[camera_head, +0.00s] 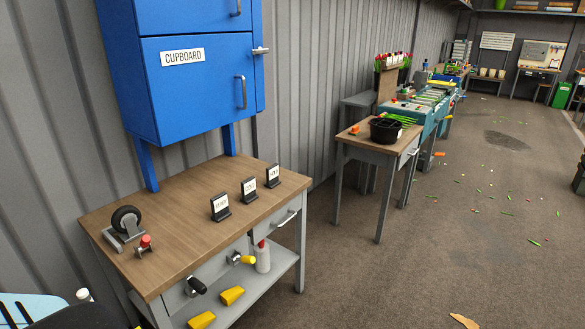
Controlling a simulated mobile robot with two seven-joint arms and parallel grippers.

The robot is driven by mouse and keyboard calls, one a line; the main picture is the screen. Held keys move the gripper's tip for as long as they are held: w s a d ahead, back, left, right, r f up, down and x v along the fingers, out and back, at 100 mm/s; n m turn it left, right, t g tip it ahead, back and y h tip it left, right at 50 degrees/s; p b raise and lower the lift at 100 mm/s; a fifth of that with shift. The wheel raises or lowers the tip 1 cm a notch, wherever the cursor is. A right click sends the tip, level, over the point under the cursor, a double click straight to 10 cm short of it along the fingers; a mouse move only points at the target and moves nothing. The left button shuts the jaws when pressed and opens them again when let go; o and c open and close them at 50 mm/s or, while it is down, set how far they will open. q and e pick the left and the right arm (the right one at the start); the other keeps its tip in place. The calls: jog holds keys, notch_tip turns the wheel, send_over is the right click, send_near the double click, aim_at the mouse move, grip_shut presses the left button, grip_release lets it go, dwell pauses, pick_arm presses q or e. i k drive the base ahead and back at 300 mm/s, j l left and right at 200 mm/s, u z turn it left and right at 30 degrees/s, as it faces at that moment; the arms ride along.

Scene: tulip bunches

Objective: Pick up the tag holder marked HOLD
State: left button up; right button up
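Three small black tag holders with white cards stand upright in a slanting row on the near wooden-topped bench (165,205). They are the left tag holder (220,208), the middle tag holder (249,190) and the right tag holder (272,176). The print on their cards is too small to read surely, so I cannot tell which is marked HOLD. The holders stand apart from each other, toward the right part of the bench top. Neither of my grippers shows in this view.
A caster wheel (126,220) and a small red-topped part (146,243) sit on the bench's left. A blue cupboard (190,85) stands behind. A smaller table (363,143) with a black tub (385,130) is farther right. Open floor (400,270) lies right of the bench.

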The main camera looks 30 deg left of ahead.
aim_at(272, 172)
jog(key=i+l+u, duration=0.15)
jog(key=i, duration=0.5)
jog(key=i+l+u, duration=0.2)
jog(key=i, duration=0.45)
jog(key=i+l+u, duration=0.1)
jog(key=i+u, duration=0.35)
jog(key=i+l+u, duration=0.25)
jog(key=u, duration=0.25)
jog(key=i+l+u, duration=0.45)
jog(key=l, duration=0.35)
jog(key=i, duration=0.1)
